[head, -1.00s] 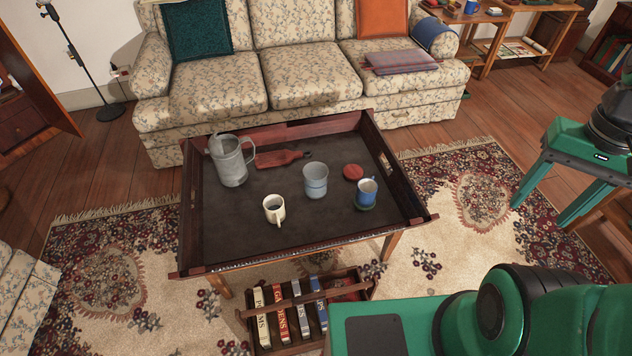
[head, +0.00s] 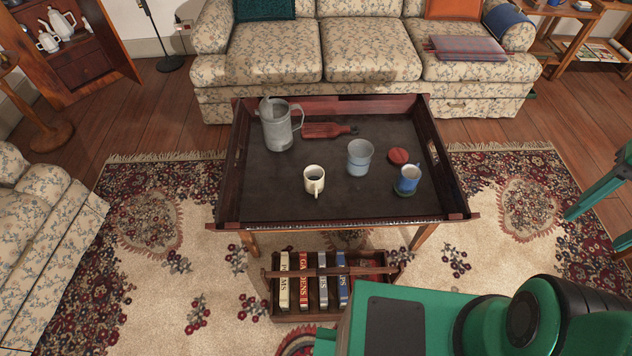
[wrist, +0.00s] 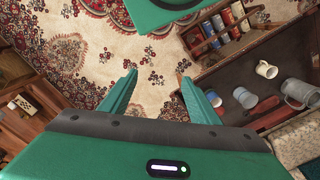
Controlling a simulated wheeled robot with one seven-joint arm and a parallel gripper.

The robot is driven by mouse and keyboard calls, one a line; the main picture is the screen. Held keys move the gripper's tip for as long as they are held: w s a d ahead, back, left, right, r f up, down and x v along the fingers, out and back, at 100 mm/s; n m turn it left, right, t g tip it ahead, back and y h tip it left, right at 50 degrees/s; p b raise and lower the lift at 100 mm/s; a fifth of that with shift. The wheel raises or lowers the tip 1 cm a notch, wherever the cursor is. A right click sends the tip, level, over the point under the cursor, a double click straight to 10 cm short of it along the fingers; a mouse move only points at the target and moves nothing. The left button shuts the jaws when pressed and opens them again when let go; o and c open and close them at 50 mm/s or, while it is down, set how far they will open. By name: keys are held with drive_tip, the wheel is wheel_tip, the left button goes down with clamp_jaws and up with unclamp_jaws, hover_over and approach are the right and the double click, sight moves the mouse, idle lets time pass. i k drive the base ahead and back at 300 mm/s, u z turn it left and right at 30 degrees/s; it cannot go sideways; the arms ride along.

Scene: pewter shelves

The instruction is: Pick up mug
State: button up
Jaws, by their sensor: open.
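A cream mug (head: 314,180) stands upright on the dark tray table (head: 270,205), its handle toward the front. My gripper (head: 594,228) is partly cut off at the right edge of the head view, well away from the table. In the wrist view my gripper (wrist: 160,88) is open and empty, with rug beyond its fingers. The cream mug (wrist: 266,69) shows at the right there, apart from the fingers.
On the tray table are a metal jug (head: 277,128), a red board (head: 322,130) and a red round object (head: 398,156). Its raised sides surround them. A book caddy (head: 318,312) stands on the rug in front. A sofa (head: 370,50) is behind.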

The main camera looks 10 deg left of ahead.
sight(313, 175)
drive_tip(key=z, duration=0.05)
drive_tip(key=k, duration=0.5)
drive_tip(key=z, duration=1.5)
drive_tip(key=k, duration=0.6)
drive_tip(key=u, duration=1.9)
drive_tip(key=i, duration=0.85)
drive_tip(key=u, duration=0.05)
